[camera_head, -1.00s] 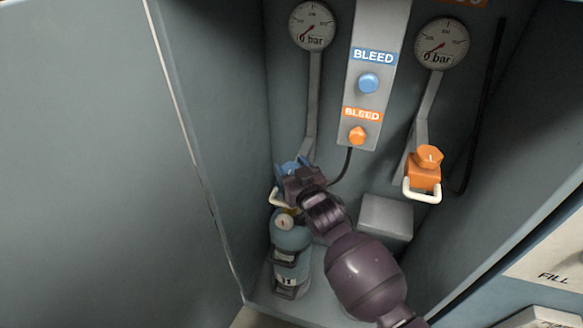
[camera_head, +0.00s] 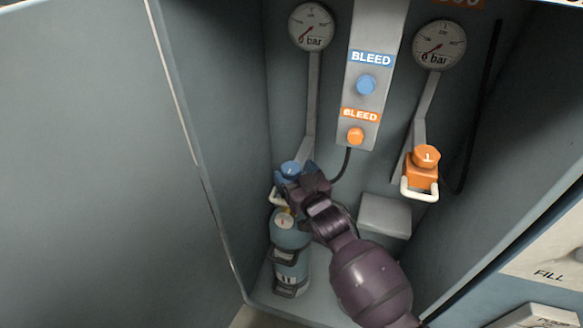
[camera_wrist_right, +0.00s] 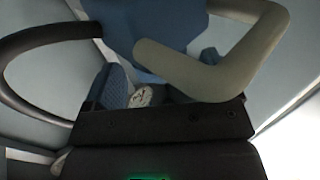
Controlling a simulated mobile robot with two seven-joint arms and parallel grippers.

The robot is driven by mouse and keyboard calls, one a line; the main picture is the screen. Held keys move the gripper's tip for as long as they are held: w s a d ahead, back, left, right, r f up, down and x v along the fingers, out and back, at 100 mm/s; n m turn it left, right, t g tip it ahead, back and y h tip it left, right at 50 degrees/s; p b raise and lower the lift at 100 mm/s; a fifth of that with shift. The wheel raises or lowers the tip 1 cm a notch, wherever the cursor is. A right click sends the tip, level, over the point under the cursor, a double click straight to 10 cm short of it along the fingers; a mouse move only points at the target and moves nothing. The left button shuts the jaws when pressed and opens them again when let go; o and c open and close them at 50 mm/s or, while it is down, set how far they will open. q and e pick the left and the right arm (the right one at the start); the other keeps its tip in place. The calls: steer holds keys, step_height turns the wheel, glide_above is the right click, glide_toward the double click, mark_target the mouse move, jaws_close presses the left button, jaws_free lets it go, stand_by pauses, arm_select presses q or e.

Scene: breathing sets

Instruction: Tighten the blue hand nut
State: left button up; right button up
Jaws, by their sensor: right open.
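The blue hand nut (camera_head: 291,169) sits on top of the blue connector on the left, above a blue cylinder (camera_head: 291,240). Its top shows in the head view, with a small mark on it. My right gripper (camera_head: 305,179) is open, close against the right side of the nut and connector. In the right wrist view, a large blue body (camera_wrist_right: 150,40) and a pale bent handle (camera_wrist_right: 215,62) fill the space before the gripper. My left gripper is not in view.
An orange nut (camera_head: 426,155) and connector stand at the right. Blue (camera_head: 366,85) and orange (camera_head: 356,136) bleed knobs are on the central panel. Two gauges (camera_head: 312,27) (camera_head: 439,44) read near 0 bar. A grey box (camera_head: 384,215) stands right of the gripper. Cabinet walls enclose both sides.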

steer(key=p+v, duration=0.1)
steer(key=v, duration=0.7)
steer(key=shift+s+d+p, duration=0.15)
steer(key=shift+s+p, duration=0.1)
steer(key=shift+p, duration=0.05)
steer(key=shift+r, duration=0.1)
